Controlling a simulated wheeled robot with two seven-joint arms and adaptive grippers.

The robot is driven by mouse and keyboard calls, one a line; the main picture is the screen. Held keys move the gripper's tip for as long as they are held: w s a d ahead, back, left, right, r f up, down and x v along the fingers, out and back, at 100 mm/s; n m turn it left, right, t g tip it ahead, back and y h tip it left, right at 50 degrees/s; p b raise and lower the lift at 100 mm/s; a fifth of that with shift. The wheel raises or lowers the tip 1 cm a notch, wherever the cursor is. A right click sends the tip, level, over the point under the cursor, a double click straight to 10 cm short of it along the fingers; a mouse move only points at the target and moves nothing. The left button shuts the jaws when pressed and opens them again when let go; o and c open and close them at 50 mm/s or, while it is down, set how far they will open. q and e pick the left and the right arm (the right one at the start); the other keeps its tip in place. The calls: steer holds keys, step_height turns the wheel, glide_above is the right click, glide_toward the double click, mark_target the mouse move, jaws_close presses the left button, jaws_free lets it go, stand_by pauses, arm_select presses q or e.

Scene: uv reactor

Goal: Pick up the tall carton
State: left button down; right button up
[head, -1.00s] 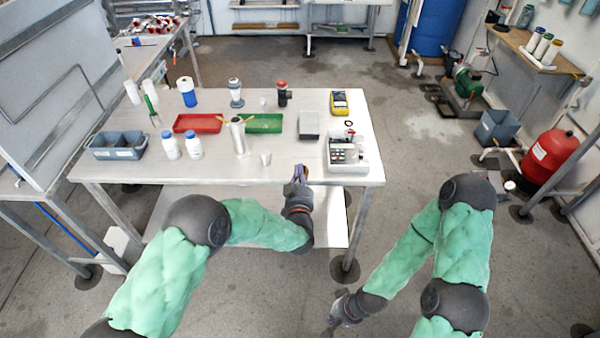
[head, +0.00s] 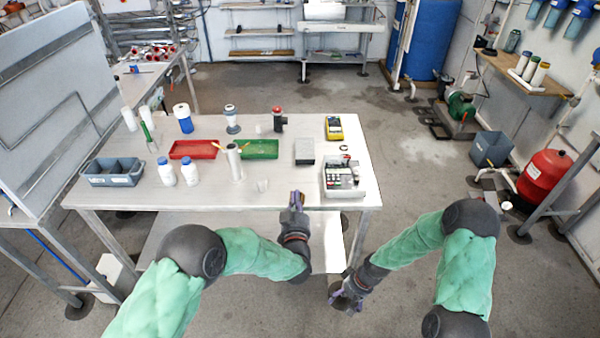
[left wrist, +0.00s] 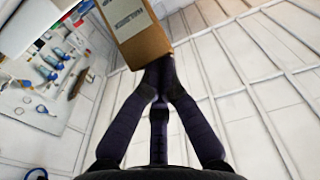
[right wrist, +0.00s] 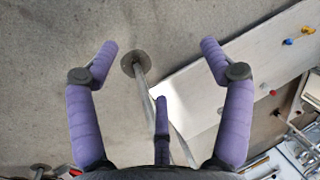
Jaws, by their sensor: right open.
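The tall carton (left wrist: 137,32) is brown with a pale printed label and shows at the top of the left wrist view, partly cut off by the frame edge. My left gripper (left wrist: 158,78) has its dark fingers drawn together, their tips at the carton's near end; the contact itself is mostly hidden. In the head view my left gripper (head: 297,198) is at the table's front edge, and the carton is hardly visible there. My right gripper (head: 346,300) is low in front of the table; in the right wrist view (right wrist: 160,62) its purple fingers are spread and empty.
The white table (head: 130,200) holds a grey bin (head: 112,172), white bottles (head: 190,172), a red tray (head: 193,149), a green tray (head: 260,148), a grey box (head: 305,152) and a white instrument box (head: 343,178).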

steer(key=w+d+r+n+g+h, duration=0.1)
steer(key=w+d+r+n+h, duration=0.1)
steer(key=w+d+r, duration=0.45)
steer(key=w+d+r+n+h, duration=0.1)
steer(key=w+d+r, duration=0.2)
steer(key=w+d, duration=0.55)
steer(key=w+r+m+h, duration=0.1)
steer(key=w+r+m, duration=0.1)
steer(key=w+r, duration=0.9)
steer(key=a+r+m, duration=0.1)
steer(key=a+r, duration=0.4)
steer(key=a, duration=0.5)
steer(key=s+a+r+m+t, duration=0.1)
steer(key=a+r, duration=0.4)
steer(key=a, duration=0.5)
steer(key=s+a+r+m, duration=0.1)
steer(key=a+r+m, duration=0.1)
steer(key=a+r, duration=0.4)
steer(key=shift+s+a+r, duration=0.1)
steer(key=shift+s+a, duration=0.05)
steer(key=shift+a, duration=1.8)
step_height(320, 180, down, 12)
steer(key=shift+f, duration=0.1)
